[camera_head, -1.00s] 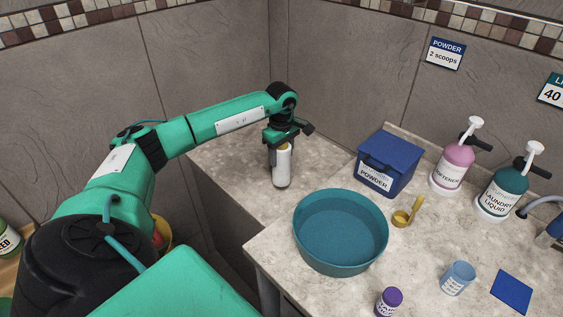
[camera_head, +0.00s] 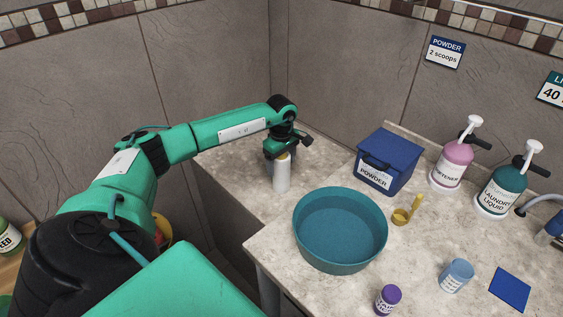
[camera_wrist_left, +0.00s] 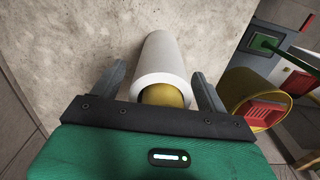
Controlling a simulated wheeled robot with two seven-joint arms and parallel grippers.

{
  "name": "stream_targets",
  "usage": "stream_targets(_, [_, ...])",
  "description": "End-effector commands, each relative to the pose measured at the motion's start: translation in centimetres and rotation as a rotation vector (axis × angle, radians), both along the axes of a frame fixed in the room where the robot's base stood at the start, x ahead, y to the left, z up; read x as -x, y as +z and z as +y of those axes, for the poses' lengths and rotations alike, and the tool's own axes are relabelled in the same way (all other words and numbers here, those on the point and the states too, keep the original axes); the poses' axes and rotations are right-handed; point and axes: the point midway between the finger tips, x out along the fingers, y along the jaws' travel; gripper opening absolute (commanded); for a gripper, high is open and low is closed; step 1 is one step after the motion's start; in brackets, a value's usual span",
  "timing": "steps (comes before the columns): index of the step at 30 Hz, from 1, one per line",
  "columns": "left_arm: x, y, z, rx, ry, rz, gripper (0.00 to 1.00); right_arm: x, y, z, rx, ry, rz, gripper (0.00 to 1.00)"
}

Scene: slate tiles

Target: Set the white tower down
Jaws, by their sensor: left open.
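The white tower (camera_head: 282,178) is a white cylinder with a yellow top, upright on the stone counter left of the basin. In the left wrist view the tower (camera_wrist_left: 163,62) lies between the fingers, its yellow end toward the palm. My left gripper (camera_head: 283,157) is at the tower's top, and its open fingers (camera_wrist_left: 159,88) show on both sides of it, with gaps. The far finger is partly hidden in the head view. My right gripper is out of view.
A teal basin (camera_head: 340,262) stands right of the tower. Behind it are a blue powder box (camera_head: 388,160), a yellow scoop (camera_head: 403,215), a pink bottle (camera_head: 452,163) and a teal bottle (camera_head: 502,192). Counter around the tower is clear; a wall is behind.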

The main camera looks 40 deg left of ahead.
Motion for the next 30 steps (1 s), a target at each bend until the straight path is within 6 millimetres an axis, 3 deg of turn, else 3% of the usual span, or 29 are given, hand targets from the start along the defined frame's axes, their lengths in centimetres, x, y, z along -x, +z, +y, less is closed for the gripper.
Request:
stream_targets(7, [-0.1, 1.5, 0.1, -0.001, 0.000, -0.003, 0.76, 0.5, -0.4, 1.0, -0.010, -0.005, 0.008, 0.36])
stream_targets(15, [0.0, 7.3, 0.0, -0.001, 0.000, -0.004, 0.76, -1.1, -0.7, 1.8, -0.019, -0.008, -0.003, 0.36])
stream_targets(21, [0.0, 10.8, 0.0, 0.000, -0.001, -0.003, 0.76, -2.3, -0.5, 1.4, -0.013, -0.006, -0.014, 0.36])
stream_targets(30, [0.1, 12.3, 0.0, 0.000, 0.000, 0.000, 0.76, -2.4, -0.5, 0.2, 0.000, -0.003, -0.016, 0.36])
